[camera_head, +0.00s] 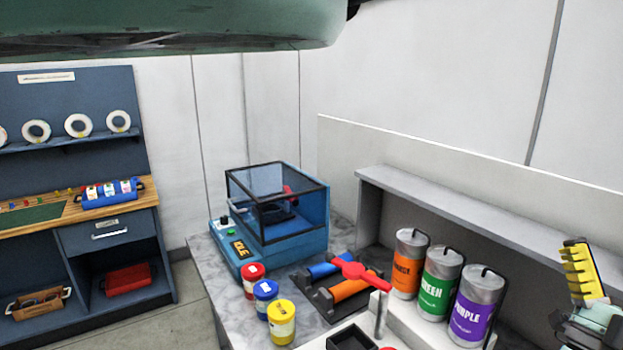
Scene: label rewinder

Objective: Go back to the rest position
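Part of my gripper (582,285) shows at the far right edge of the head view. It has a ridged yellow finger pad pointing up and a grey-green body below, cut off by the frame. I see no object held in the visible part. Its second finger is not clear, so I cannot tell whether it is open or shut. It is to the right of the purple-labelled can (475,307) and appears apart from it. A blue label rewinder (270,250) with a clear, dark-framed cover stands on the marble counter (215,272); its display reads IDLE.
Red (252,281), blue (265,299) and yellow (281,322) jars stand before the machine. Blue and orange rolls (350,287) lie in a dark holder with a red handle. Orange (410,264) and green (440,279) cans stand under a grey shelf (480,222). A blue workbench (105,240) is left.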

